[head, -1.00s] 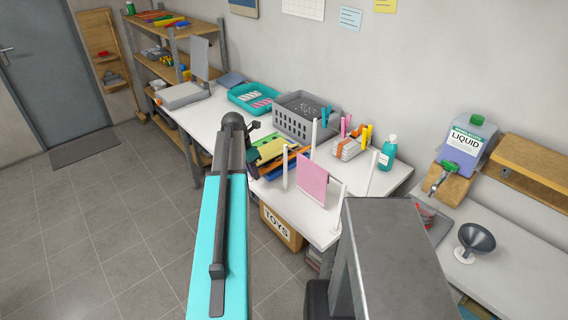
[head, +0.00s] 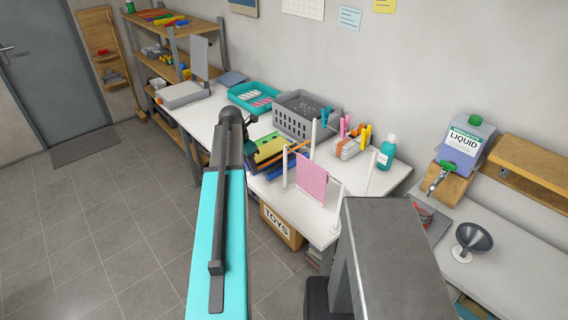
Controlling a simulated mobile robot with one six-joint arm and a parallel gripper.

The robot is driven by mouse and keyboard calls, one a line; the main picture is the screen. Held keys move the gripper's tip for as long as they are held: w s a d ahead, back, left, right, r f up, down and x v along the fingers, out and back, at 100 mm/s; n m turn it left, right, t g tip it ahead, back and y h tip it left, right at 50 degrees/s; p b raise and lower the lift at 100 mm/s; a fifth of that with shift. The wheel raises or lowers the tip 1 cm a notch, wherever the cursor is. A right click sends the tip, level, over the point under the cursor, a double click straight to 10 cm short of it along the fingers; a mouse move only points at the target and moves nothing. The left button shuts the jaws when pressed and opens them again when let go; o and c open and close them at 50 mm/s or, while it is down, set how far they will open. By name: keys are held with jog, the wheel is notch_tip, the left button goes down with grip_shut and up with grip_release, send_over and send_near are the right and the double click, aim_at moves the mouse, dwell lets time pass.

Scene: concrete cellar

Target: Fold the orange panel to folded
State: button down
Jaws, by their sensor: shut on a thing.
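The folding board lies on the white table, with a green and yellow part (head: 268,149) and a blue part (head: 282,164) showing. The orange panel (head: 297,147) shows as a thin, nearly edge-on strip across it, raised from the board. My dark gripper (head: 254,166) is at the left end of the orange strip and shut on the panel. My arm hides some of the board's left side, and the fingertips are small and hard to make out.
Close to the board's right, a pink cloth (head: 312,184) hangs between white posts. A grey basket (head: 306,115) and teal tray (head: 252,97) stand behind. A teal bottle (head: 387,152) stands at right. A toy box (head: 280,228) sits below the table.

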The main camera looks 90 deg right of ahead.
jog(key=shift+w+d, duration=0.1)
jog(key=shift+w, duration=0.05)
jog(key=shift+w+d+r+p, duration=0.55)
jog(key=shift+r, duration=0.2)
jog(key=shift+d+r, duration=0.1)
jog(key=shift+w+d+r+p, duration=0.4)
jog(key=shift+w+d+p, duration=0.05)
jog(key=shift+w+d, duration=0.25)
